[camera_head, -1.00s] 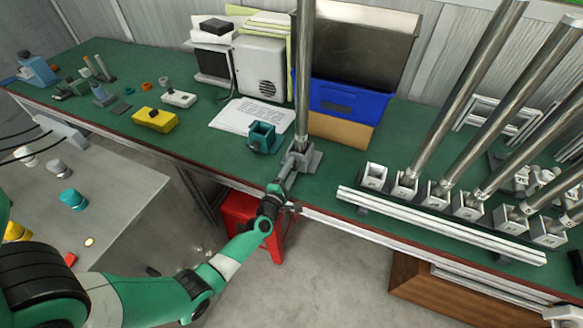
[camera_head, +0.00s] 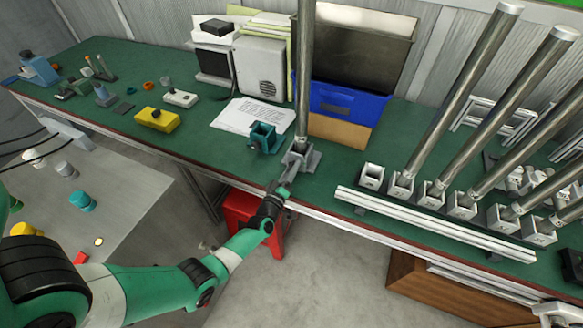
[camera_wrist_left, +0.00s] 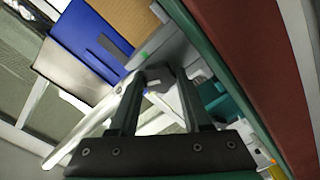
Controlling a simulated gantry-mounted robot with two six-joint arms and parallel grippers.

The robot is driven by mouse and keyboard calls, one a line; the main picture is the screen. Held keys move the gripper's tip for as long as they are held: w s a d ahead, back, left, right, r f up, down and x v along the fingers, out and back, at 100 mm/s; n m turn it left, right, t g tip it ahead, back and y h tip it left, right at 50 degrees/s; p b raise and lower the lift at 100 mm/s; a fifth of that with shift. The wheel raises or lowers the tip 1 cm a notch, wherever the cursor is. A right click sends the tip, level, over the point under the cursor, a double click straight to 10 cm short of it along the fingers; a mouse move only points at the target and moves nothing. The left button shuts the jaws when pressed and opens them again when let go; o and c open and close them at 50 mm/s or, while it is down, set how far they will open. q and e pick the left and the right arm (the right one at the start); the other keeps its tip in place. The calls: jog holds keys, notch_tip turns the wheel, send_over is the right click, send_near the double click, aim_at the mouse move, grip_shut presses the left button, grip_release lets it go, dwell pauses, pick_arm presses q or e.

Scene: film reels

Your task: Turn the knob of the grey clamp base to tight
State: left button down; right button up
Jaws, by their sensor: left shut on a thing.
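The grey clamp base (camera_head: 312,159) sits near the front edge of the green workbench, with a tall metal pole (camera_head: 303,80) standing upright in it. My left gripper (camera_head: 285,184) reaches it from the front, below the pole. In the left wrist view its two dark fingers (camera_wrist_left: 158,76) meet at the grey base (camera_wrist_left: 165,48), which carries a small green mark. The gripper is shut on the knob, which is mostly hidden by the fingers; its setting cannot be read.
A teal holder (camera_head: 264,137) stands just left of the base, beside a printed sheet (camera_head: 240,115). A blue bin (camera_head: 345,103) is behind. White rails (camera_head: 430,223) and several poles in blocks occupy the right. A red stool (camera_head: 240,208) is below the bench edge.

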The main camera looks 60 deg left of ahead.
pick_arm(q)
jog(key=m+p, duration=0.1)
jog(key=m, duration=0.5)
jog(key=shift+r+m, duration=0.1)
jog(key=shift+m, duration=0.2)
jog(key=m+p, duration=0.1)
jog(key=m, duration=0.5)
dwell(0.4)
jog(key=shift+c, duration=1.8)
grip_release()
jog(key=shift+d+p, duration=0.1)
jog(key=shift+p, duration=0.2)
